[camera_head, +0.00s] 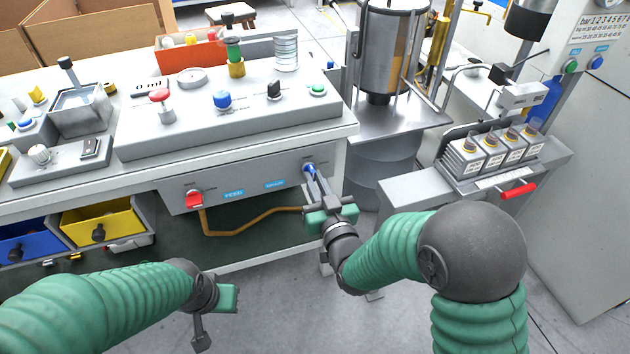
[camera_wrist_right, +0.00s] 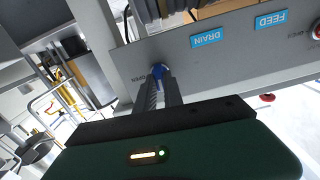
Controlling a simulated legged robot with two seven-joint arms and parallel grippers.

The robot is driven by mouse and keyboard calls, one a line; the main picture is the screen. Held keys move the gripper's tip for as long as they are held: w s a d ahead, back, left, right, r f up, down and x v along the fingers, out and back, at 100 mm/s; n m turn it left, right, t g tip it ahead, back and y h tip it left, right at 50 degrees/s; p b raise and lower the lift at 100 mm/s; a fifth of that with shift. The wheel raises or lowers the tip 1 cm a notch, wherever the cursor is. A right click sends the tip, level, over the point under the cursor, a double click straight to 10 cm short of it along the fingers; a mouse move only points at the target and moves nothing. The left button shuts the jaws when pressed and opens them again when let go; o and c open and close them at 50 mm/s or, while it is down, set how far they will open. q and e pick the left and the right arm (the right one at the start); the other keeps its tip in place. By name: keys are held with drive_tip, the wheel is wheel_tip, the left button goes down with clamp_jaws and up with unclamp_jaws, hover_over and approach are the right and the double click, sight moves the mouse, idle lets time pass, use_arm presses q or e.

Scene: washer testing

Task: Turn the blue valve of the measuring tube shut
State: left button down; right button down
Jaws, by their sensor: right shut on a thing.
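The blue valve (camera_head: 309,168) sits on the grey front panel below the console, at its right end near the "DRAIN" label. My right gripper (camera_head: 313,178) is shut on the blue valve, its two fingers reaching up to it from below. In the right wrist view the blue valve (camera_wrist_right: 160,72) shows between the two fingertips (camera_wrist_right: 161,85), next to the word "OPEN"; the fingers hide part of it. My left gripper (camera_head: 212,315) hangs low in front of the bench, away from the valves; its jaw state is unclear.
A red valve (camera_head: 194,200) by the "FEED" label (camera_head: 234,193) sits left on the same panel. A brown hose (camera_head: 240,231) runs below. Yellow (camera_head: 100,222) and blue bins are lower left.

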drive_tip(key=shift+s+a+f+n, duration=0.1)
drive_tip(key=shift+s+f+n, duration=0.05)
drive_tip(key=shift+f+n, duration=0.25)
drive_tip(key=c, duration=1.5)
unclamp_jaws()
drive_tip(key=shift+o, duration=0.2)
drive_tip(key=shift+r, duration=0.2)
use_arm(q)
drive_tip(key=shift+f, duration=0.1)
